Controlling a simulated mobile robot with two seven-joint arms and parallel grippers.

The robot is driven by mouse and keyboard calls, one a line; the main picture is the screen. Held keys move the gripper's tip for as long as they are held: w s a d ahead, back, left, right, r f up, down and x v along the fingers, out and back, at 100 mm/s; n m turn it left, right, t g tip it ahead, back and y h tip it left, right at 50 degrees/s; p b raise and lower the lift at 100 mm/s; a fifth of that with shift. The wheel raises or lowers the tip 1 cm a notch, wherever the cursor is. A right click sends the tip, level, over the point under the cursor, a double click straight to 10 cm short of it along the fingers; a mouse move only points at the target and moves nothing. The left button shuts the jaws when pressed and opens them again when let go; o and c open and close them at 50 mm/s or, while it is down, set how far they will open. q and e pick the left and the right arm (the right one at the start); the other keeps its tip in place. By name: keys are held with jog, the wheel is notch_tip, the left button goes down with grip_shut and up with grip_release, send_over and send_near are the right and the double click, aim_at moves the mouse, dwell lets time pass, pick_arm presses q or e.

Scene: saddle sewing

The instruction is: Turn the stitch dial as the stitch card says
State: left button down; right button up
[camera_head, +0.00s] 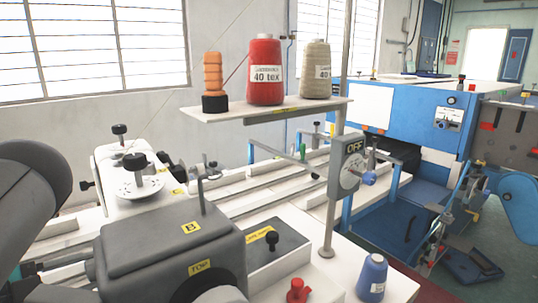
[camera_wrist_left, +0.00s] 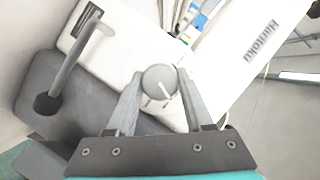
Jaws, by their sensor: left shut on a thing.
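In the left wrist view, my left gripper (camera_wrist_left: 160,76) has one finger on each side of a round grey knob (camera_wrist_left: 159,85) with a white line across it, and is shut on it. I cannot make out a stitch card. My right gripper is not in view.
A grey machine block (camera_head: 165,245) marked "B" and "TOP" fills the front. Behind it, a shelf (camera_head: 262,112) holds a red thread cone (camera_head: 264,72), a beige cone (camera_head: 314,70) and an orange spool (camera_head: 213,75). A grey box (camera_head: 348,165) marked "OFF" hangs on the post. A blue spool (camera_head: 372,278) stands front right.

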pick_arm(q)
jog(key=shift+m+t+b, duration=0.3)
jog(key=shift+m+b, duration=0.2)
jog(key=shift+b, duration=0.1)
jog(key=shift+m+t+b, duration=0.3)
jog(key=shift+m+b, duration=0.2)
jog(key=shift+b, duration=0.15)
jog(key=shift+c, duration=1.4)
grip_release()
